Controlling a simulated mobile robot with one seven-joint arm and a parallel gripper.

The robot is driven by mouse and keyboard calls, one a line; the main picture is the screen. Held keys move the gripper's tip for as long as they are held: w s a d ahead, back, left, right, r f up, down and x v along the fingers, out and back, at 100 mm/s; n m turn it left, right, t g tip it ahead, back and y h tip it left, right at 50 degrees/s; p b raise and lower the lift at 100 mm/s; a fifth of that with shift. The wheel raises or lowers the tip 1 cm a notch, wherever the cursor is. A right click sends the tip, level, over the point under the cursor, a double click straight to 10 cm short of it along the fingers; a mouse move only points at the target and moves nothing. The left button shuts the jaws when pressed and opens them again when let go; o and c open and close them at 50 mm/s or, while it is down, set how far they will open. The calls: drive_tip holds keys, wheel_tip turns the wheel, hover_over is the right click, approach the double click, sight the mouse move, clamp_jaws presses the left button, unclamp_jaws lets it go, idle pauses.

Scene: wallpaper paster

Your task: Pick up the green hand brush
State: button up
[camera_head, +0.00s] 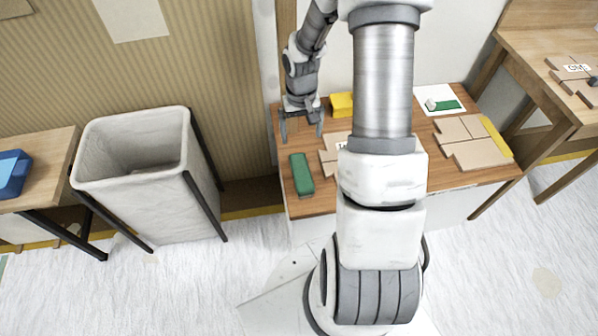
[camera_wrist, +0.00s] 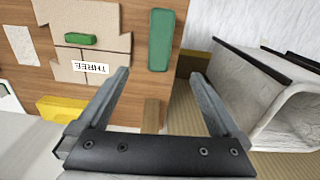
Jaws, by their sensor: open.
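A long green block (camera_head: 301,174), which may be the hand brush, lies flat on the wooden table near its left front corner. It also shows in the wrist view (camera_wrist: 161,40), beyond my fingertips; no bristles are visible. A smaller green piece (camera_wrist: 81,39) lies on tan card beside a "THREE" label (camera_wrist: 90,67); my arm hides it in the head view. My gripper (camera_head: 301,134) is open and empty above the table's left side, behind the long green block and apart from it. Both fingers show in the wrist view (camera_wrist: 160,75).
A yellow block (camera_head: 341,104) stands at the back of the wooden table (camera_head: 320,203). Tan card pieces (camera_head: 468,140) and a white sheet with a green patch (camera_head: 438,99) lie to the right. A white bin (camera_head: 135,190) stands left of the table, with a gap between.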

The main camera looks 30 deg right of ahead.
sight(301, 171)
wheel_tip(301, 171, down, 19)
drive_tip(key=b, duration=0.5)
drive_tip(key=shift+r+b, duration=0.15)
drive_tip(key=shift+b, duration=0.25)
drive_tip(key=shift+r, duration=0.1)
drive_tip(key=c, duration=1.5)
wheel_tip(301, 171, up, 4)
drive_tip(key=shift+r+p, duration=0.25)
drive_tip(key=shift+p, duration=0.8)
drive_tip(key=w+d+r+p, duration=0.1)
drive_tip(key=d+r, duration=0.1)
drive_tip(key=d, duration=0.1)
drive_tip(key=w+d+r, duration=0.1)
drive_tip(key=d+r, duration=0.1)
drive_tip(key=d, duration=0.2)
drive_tip(key=w+d+r+p, duration=0.1)
drive_tip(key=d+r, duration=0.1)
drive_tip(key=d, duration=0.2)
drive_tip(key=shift+d+r+p, duration=0.2)
drive_tip(key=shift+r+p, duration=0.05)
drive_tip(key=shift+p, duration=0.05)
